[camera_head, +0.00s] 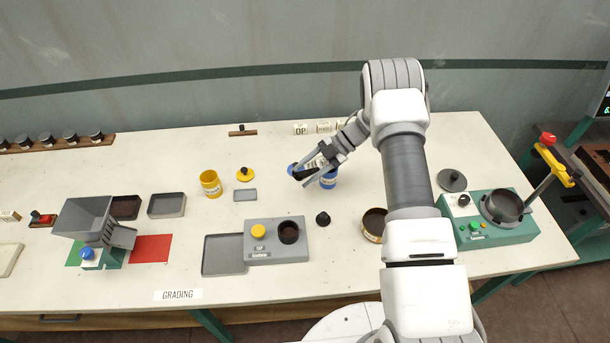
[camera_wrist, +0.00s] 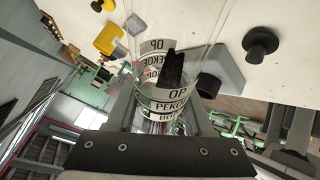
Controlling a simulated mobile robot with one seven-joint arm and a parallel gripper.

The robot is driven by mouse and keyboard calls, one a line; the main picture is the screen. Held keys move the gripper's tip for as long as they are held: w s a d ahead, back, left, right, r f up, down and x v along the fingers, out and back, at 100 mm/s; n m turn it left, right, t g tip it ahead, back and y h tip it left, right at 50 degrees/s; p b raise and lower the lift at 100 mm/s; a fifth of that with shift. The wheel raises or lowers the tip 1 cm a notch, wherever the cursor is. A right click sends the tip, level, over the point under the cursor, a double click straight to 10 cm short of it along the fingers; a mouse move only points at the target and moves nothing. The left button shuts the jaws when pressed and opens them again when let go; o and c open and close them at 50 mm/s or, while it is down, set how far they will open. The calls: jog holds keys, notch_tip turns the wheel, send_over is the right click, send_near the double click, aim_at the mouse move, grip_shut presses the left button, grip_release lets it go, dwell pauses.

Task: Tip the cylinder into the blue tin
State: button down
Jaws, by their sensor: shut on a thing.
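My gripper (camera_head: 326,155) is shut on a clear cylinder (camera_head: 313,164) with black-on-white labels. The cylinder is strongly tilted, above and beside the blue tin (camera_head: 328,181), with dark material inside toward its lower left end. The wrist view shows the cylinder (camera_wrist: 168,96) between the fingers, with a dark clump (camera_wrist: 173,68) inside. The blue tin stands on the table, partly hidden by my gripper and the cylinder, so its inside cannot be seen. A blue lid (camera_head: 292,169) lies just left of the cylinder, partly covered.
A grey unit (camera_head: 272,251) with a dark cup is in front, beside a black knob (camera_head: 322,219). A round dark-lined tin (camera_head: 373,226) and a green machine (camera_head: 505,232) stand to the right.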

aim_at(310, 161)
jog(key=shift+r, duration=0.1)
jog(key=shift+w+d+r+y+b, duration=0.15)
jog(key=shift+r+y+b, duration=0.15)
jog(key=shift+b, duration=0.2)
jog(key=shift+w+d+r+m+g+y+b, duration=0.2)
jog(key=shift+r+g+y+b, duration=0.25)
jog(key=shift+b, duration=0.25)
jog(key=shift+w+d+r+m+g+y+b, duration=0.2)
jog(key=shift+r+g+y+b, duration=0.2)
jog(key=shift+b, duration=0.3)
jog(key=shift+r, duration=0.1)
jog(key=shift+r, duration=0.45)
jog(key=shift+f+b, duration=0.6)
jog(key=shift+b, duration=0.2)
jog(key=shift+r, duration=0.15)
